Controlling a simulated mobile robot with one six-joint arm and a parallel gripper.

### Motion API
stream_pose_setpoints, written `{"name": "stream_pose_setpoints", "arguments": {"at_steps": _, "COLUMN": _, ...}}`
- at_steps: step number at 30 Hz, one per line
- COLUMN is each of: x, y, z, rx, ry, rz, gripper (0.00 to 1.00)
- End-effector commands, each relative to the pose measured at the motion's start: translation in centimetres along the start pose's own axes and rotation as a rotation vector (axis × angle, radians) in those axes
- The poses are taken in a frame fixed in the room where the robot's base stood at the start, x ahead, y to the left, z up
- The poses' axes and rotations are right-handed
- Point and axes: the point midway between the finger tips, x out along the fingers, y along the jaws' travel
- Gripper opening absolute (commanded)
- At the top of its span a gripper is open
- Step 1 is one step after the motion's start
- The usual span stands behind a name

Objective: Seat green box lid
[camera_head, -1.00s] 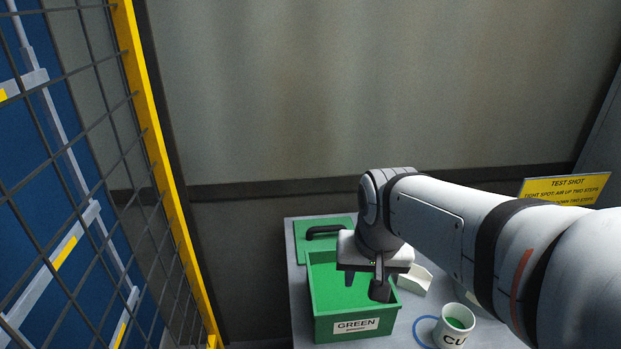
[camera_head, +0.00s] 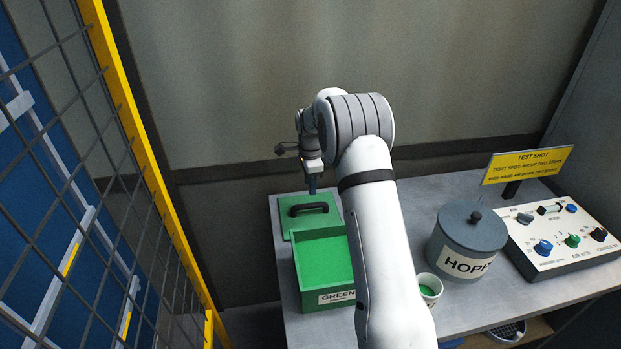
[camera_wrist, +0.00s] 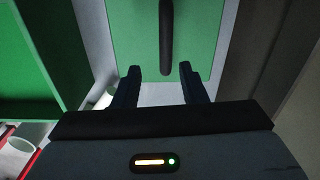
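The green lid (camera_head: 290,224) with a dark bar handle (camera_head: 308,209) lies flat on the table, just behind the green box (camera_head: 325,290). The box is marked GREEN and its top is uncovered; my arm hides its right side. My gripper (camera_head: 312,190) points down above the lid, close to the handle. In the wrist view its two fingers (camera_wrist: 160,72) are apart with nothing between them. The lid (camera_wrist: 205,35) and the handle (camera_wrist: 166,38) show ahead of the fingertips, the handle roughly in line with the gap. The box (camera_wrist: 45,50) stands to the left there.
A cup (camera_head: 429,288) with green content stands right of my arm. A grey hopper (camera_head: 467,245), a control panel (camera_head: 562,240) and a yellow sign (camera_head: 528,165) are farther right. A yellow-framed mesh fence (camera_head: 150,165) stands at left, and a wall (camera_head: 230,80) behind the table.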

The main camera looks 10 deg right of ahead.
Motion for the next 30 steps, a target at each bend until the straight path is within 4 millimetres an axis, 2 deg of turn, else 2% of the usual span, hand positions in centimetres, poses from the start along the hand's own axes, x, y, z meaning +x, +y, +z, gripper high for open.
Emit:
{"name": "stream_pose_setpoints", "arguments": {"at_steps": 4, "x": 1.6, "y": -1.1, "z": 0.0, "rx": 0.063, "ry": -0.001, "rz": 0.010, "gripper": 0.38}}
{"name": "stream_pose_setpoints", "arguments": {"at_steps": 14, "x": 3.9, "y": -1.1, "z": 0.0, "rx": 0.075, "ry": -0.001, "rz": 0.014, "gripper": 0.38}}
{"name": "stream_pose_setpoints", "arguments": {"at_steps": 26, "x": 9.6, "y": -1.1, "z": 0.1, "rx": 0.073, "ry": -0.001, "rz": 0.013, "gripper": 0.38}}
{"name": "stream_pose_setpoints", "arguments": {"at_steps": 30, "x": 9.1, "y": -1.1, "z": 0.1, "rx": 0.072, "ry": -0.001, "rz": 0.011, "gripper": 0.28}}
